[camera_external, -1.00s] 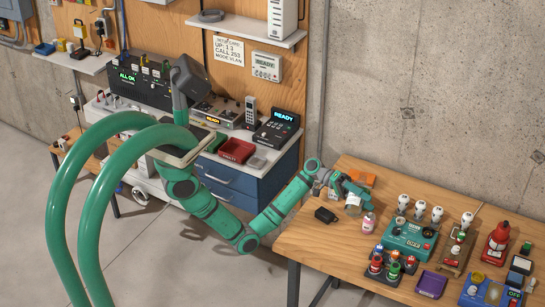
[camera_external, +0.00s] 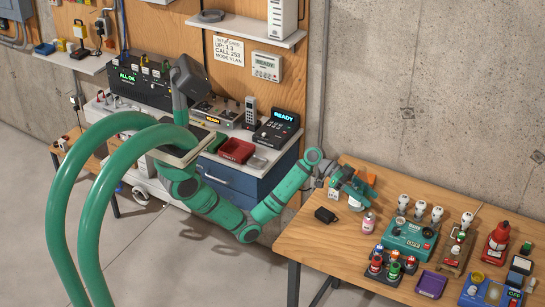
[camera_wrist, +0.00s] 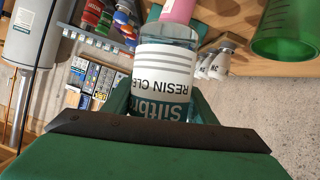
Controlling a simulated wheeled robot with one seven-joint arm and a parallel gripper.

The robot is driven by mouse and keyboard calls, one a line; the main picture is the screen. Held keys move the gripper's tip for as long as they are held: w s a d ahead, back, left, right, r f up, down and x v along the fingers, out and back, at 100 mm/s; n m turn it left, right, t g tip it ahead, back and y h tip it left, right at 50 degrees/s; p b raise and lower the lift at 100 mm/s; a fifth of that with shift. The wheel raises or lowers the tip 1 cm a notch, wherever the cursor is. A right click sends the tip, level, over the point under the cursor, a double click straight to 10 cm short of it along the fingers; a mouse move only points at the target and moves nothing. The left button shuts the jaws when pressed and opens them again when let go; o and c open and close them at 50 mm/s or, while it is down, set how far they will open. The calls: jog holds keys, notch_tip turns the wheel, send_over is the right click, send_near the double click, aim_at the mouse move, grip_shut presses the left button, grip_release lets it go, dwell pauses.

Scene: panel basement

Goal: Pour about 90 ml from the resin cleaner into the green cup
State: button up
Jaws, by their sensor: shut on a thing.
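The resin cleaner is a clear bottle with a white label (camera_wrist: 162,66), in the middle of the wrist view. My gripper (camera_wrist: 155,100) is shut around it. In the external view my gripper (camera_external: 352,190) is over the left part of the wooden table, with the pale bottle (camera_external: 356,204) partly hidden by the fingers. The bottle's exact tilt and its liquid level are hard to tell. The green cup (camera_wrist: 285,32) is see-through and shows at the top right of the wrist view, apart from the bottle. I cannot pick the cup out in the external view.
A teal device (camera_external: 409,238), white bulbs (camera_external: 437,214) and a purple tray (camera_external: 432,284) crowd the right. The table's front-left is bare.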

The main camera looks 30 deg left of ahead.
jog(key=shift+w+a+f+m+t, duration=0.1)
jog(key=shift+w+f+m+t, duration=0.2)
jog(key=shift+m+t, duration=0.4)
jog(key=shift+s+y, duration=0.2)
jog(key=shift+y, duration=0.1)
dwell(2.2)
